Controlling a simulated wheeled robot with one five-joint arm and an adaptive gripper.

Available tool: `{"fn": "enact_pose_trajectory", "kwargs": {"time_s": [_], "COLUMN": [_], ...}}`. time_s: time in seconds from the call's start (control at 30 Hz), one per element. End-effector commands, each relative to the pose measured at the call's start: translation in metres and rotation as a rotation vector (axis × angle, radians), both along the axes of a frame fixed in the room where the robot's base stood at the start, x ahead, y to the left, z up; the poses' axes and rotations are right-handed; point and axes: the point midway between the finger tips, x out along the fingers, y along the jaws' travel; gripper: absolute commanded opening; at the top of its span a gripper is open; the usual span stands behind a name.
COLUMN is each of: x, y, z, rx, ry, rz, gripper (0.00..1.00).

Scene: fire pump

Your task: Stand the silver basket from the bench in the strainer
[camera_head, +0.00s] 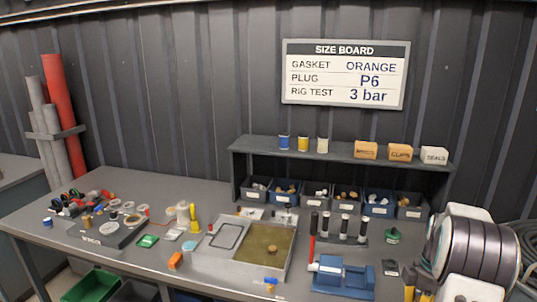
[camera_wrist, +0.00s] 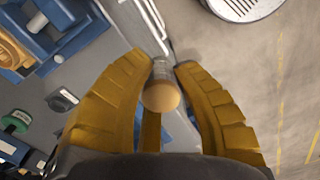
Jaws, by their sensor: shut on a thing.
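My gripper (camera_wrist: 168,70) is shut on a short cylinder, which I take to be the silver basket (camera_wrist: 160,95). Its side looks silvery and its near end is a round tan face. The yellow fingers press on it from both sides, and it is held near the bench edge with floor below to the right. In the head view my gripper (camera_head: 419,286) is low at the right, by the bench's front edge, and the basket cannot be made out there. I cannot tell which thing is the strainer.
A grey tray with a brown mat (camera_head: 265,245) lies mid-bench. A shelf with bins (camera_head: 340,150) stands at the back. Small parts crowd the left.

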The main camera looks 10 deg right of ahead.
Motion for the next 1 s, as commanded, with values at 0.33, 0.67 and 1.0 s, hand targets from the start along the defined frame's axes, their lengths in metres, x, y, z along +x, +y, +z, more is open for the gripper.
{"fn": "enact_pose_trajectory", "kwargs": {"time_s": [0.33, 0.67, 1.0], "x": [0.007, 0.011, 0.036], "y": [-0.006, -0.008, 0.035], "z": [-0.003, -0.013, -0.037], "rx": [0.001, 0.001, 0.001], "ry": [0.000, 0.001, 0.005], "rz": [-0.602, -1.149, -1.450], "gripper": [0.00, 0.00, 0.00]}}
